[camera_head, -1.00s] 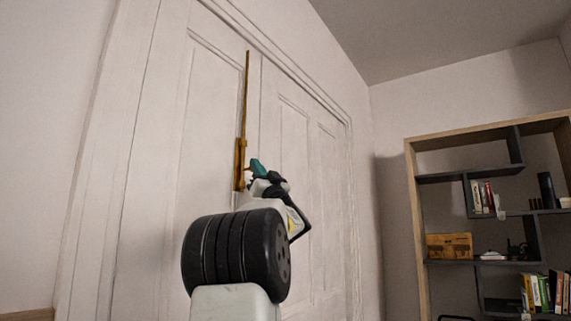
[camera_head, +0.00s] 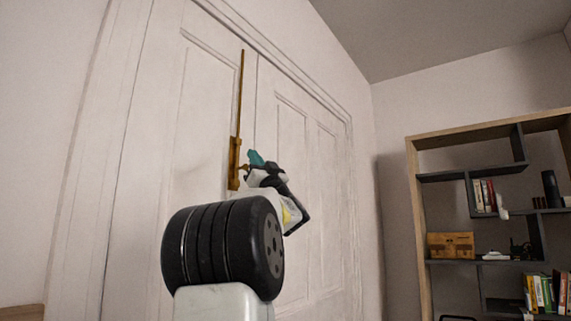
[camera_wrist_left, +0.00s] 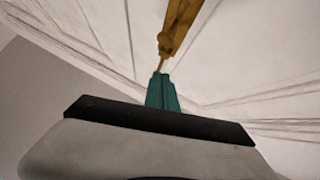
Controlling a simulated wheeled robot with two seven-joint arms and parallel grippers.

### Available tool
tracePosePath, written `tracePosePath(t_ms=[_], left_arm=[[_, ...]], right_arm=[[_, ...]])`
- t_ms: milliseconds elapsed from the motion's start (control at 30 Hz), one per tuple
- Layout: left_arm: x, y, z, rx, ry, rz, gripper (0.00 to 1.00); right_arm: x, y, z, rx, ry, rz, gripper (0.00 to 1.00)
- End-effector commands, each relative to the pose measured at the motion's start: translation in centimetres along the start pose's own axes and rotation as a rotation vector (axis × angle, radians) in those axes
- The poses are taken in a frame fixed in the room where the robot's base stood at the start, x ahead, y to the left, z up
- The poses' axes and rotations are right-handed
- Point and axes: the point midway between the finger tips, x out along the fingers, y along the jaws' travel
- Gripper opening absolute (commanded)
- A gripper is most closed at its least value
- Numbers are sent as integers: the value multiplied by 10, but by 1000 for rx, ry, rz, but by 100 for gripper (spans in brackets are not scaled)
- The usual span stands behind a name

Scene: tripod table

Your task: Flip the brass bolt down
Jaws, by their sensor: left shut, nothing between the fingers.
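The brass bolt (camera_head: 236,150) is a long thin vertical rod with a wider body at its lower end, on the white double door, near the seam. A small knob sticks out to the right of its body. My left gripper (camera_head: 255,160) has teal fingertips, shut and empty, beside the knob on its right; whether they touch is hard to tell. In the left wrist view the shut teal fingers (camera_wrist_left: 161,93) point at the brass bolt (camera_wrist_left: 176,28), with its thin knob stem just beyond the tips. My right gripper is not in view.
The white panelled double door (camera_head: 290,150) fills the middle. A wooden-framed shelf (camera_head: 412,200) with books and a wooden box (camera_head: 450,245) stands at the right, well away from the arm. A wooden edge (camera_head: 22,312) shows at the lower left.

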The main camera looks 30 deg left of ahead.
Motion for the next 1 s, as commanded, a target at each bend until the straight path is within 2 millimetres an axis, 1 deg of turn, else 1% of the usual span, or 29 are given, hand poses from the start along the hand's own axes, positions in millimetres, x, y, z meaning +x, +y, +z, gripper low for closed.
tracePosePath(t_ms=[33, 300, 433, 600, 1000], left_arm=[[-9, 3, 0, -4, -2, 6, 0], [-55, 3, -1, -3, -1, 7, 0], [-70, 3, -1, -3, 0, 6, 0], [-77, 2, -1, -2, 0, 5, 0], [-77, 2, -1, -3, 0, 4, 0]], right_arm=[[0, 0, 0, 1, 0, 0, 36], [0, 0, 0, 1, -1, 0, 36], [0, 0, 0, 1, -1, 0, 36], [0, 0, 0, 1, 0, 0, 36], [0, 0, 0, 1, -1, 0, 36]])
